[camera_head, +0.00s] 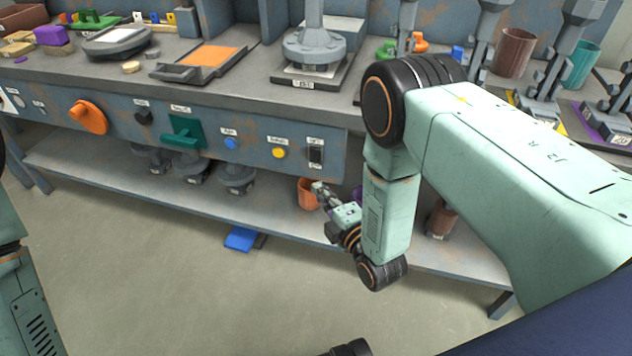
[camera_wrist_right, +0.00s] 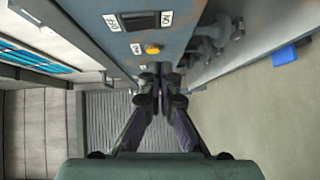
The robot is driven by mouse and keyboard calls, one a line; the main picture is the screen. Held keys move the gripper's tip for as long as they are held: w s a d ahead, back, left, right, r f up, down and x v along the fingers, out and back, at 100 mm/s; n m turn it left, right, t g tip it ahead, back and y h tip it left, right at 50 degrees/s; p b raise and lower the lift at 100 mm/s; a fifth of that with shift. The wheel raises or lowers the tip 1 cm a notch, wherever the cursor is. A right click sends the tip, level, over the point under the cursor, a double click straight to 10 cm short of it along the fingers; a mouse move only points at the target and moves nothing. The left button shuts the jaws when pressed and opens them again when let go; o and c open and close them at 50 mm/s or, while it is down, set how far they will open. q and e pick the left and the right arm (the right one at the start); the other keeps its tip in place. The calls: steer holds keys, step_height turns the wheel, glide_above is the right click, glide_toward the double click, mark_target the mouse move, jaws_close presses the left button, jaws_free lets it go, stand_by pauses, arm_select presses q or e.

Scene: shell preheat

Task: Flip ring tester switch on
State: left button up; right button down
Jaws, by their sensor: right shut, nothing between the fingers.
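A black rocker switch (camera_head: 316,152) sits at the right end of the bench's front panel. It also shows in the right wrist view (camera_wrist_right: 140,21), between labels that seem to read OFF and ON; I cannot tell its position. I cannot read a ring tester name on it. My right gripper (camera_head: 318,187) is shut and empty, below the switch in the head view. In the right wrist view its fingertips (camera_wrist_right: 160,68) meet just below the yellow button (camera_wrist_right: 152,49), with the switch farther up. My left gripper is out of view; only part of that arm shows.
The panel also carries an orange knob (camera_head: 88,117), a green handle (camera_head: 184,132) and a blue button (camera_head: 230,143). A lower shelf (camera_head: 110,175) holds grey parts and an orange cup (camera_head: 307,192). A blue pedal (camera_head: 241,238) lies on the floor.

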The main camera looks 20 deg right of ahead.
steer(key=p+v, duration=0.1)
steer(key=v, duration=0.6)
steer(key=shift+f, duration=0.35)
steer(key=shift+w+f, duration=0.1)
steer(key=shift+w, duration=0.05)
